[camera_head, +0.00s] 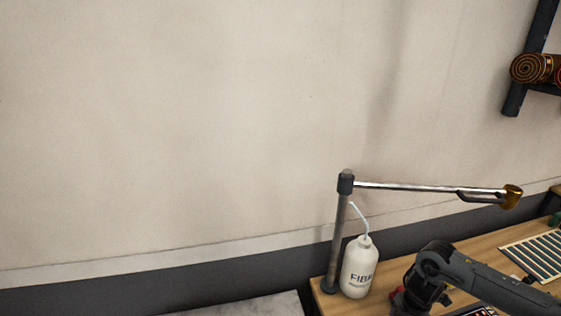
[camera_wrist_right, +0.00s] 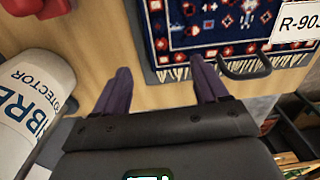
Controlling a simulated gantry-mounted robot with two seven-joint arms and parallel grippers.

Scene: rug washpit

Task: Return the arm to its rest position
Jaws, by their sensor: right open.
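A dark grey arm of mine (camera_head: 490,285) comes in from the lower right of the head view and bends down over the wooden bench. My right gripper (camera_wrist_right: 163,82) shows in the right wrist view with its two purple fingers wide apart and nothing between them. A metal swing arm (camera_head: 430,186) reaches right from an upright post (camera_head: 337,245) and has a brass end (camera_head: 512,196). No gripper touches it in view. My left gripper is in neither view.
A white bottle (camera_head: 358,268) stands beside the post; it also shows close left of the gripper (camera_wrist_right: 28,105). A patterned navy rug piece (camera_wrist_right: 205,28) lies ahead, with a dark loop handle (camera_wrist_right: 245,68) at its edge. A red object (camera_wrist_right: 38,8) is upper left.

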